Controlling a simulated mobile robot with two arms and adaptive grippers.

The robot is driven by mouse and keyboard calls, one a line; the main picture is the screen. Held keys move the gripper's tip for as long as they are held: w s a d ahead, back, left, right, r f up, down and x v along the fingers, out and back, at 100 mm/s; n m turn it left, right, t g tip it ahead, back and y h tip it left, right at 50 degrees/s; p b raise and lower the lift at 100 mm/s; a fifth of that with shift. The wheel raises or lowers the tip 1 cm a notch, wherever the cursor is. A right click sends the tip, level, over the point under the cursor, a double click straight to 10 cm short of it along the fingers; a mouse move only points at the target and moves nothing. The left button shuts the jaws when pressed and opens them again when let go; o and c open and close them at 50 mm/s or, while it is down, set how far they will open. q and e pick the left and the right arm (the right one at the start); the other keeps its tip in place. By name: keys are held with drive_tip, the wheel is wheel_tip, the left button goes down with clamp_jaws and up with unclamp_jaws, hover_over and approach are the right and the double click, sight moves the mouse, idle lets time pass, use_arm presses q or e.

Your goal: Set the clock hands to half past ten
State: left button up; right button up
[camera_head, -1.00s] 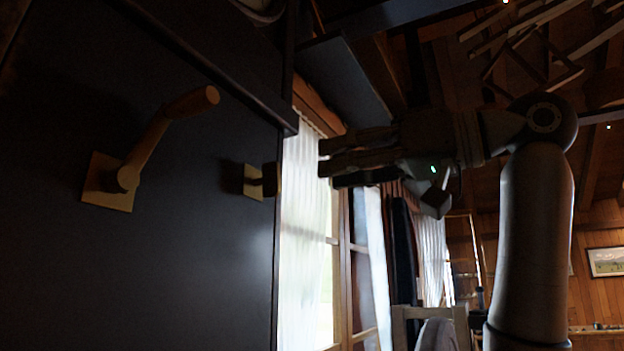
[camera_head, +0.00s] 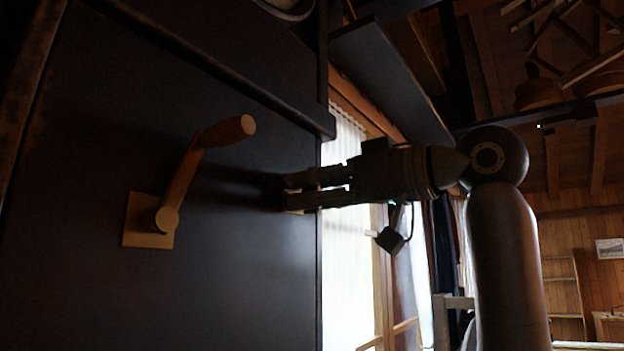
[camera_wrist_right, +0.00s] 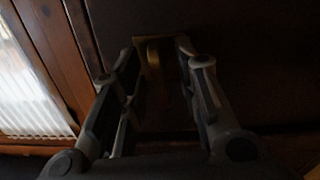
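No clock hands show in either view. A dark upright panel (camera_head: 90,290) fills the left of the head view. On it is a crank-like handle (camera_head: 182,180) on a square brass-coloured plate (camera_head: 134,225), its grip pointing up and right. My left gripper is out of view.
A ledge (camera_head: 240,70) juts out above the handle. Part of a pale round rim (camera_head: 287,10) shows at the top edge; I cannot tell what it is. A curtained window (camera_head: 343,260) lies right of the panel. The picture is dark.

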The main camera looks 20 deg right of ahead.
clamp_jaws()
idle(0.5)
drive_tip(key=n, duration=0.4)
drive_tip(key=shift+s+a+n, duration=0.1)
drive_tip(key=shift+n, duration=0.2)
drive_tip(key=n, duration=0.3)
drive_tip(key=shift+n, duration=0.3)
drive_tip(key=n, duration=0.4)
drive_tip(key=shift+a+f, duration=0.1)
drive_tip(key=shift+f+n, duration=0.15)
drive_tip(key=shift+n, duration=2.05)
